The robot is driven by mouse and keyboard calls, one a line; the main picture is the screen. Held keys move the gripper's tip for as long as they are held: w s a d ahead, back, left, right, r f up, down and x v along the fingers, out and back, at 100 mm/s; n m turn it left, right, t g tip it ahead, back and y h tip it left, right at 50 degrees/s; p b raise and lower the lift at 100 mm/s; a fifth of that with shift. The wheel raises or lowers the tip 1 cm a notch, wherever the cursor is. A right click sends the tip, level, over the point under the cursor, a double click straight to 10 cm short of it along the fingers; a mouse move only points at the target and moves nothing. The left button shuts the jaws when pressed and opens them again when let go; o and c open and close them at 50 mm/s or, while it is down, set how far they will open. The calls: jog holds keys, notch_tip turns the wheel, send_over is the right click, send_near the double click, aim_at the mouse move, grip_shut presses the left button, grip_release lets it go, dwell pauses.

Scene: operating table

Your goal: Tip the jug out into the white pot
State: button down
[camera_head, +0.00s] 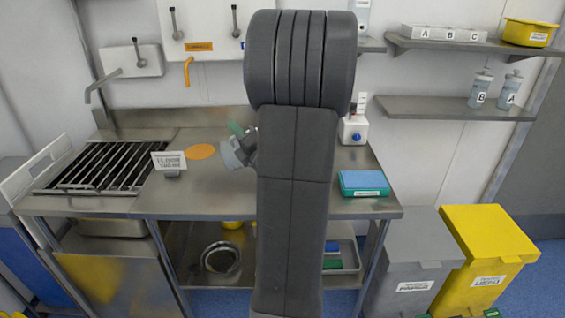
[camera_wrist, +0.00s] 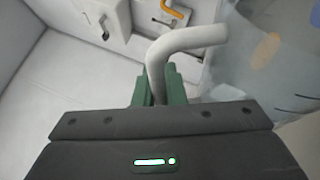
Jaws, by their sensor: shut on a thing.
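My gripper (camera_wrist: 158,90) has green fingers shut on the pale curved handle of a see-through jug (camera_wrist: 268,75). The jug's clear body fills the right side of the wrist view, with an orange patch showing through it. In the head view my gripper (camera_head: 240,148) shows only in part, at the left edge of my arm, above the steel worktop (camera_head: 220,185). I see no white pot in either view. The jug's contents and its exact tilt cannot be told.
An orange disc (camera_head: 203,151) and a small sign (camera_head: 168,160) lie left of my gripper, with a black rack (camera_head: 100,175) further left. A blue-topped teal box (camera_head: 364,183) and a white device (camera_head: 353,130) are on the right. The worktop's front left-centre is clear.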

jog(key=shift+w+d+r+m+t+p, duration=0.15)
jog(key=shift+d+r+m+t+p, duration=0.2)
jog(key=shift+d, duration=0.35)
jog(key=shift+r, duration=0.1)
jog(key=shift+w+d+r+m+t+p, duration=0.15)
jog(key=shift+d+r+m+t+p, duration=0.5)
jog(key=shift+d+m, duration=0.4)
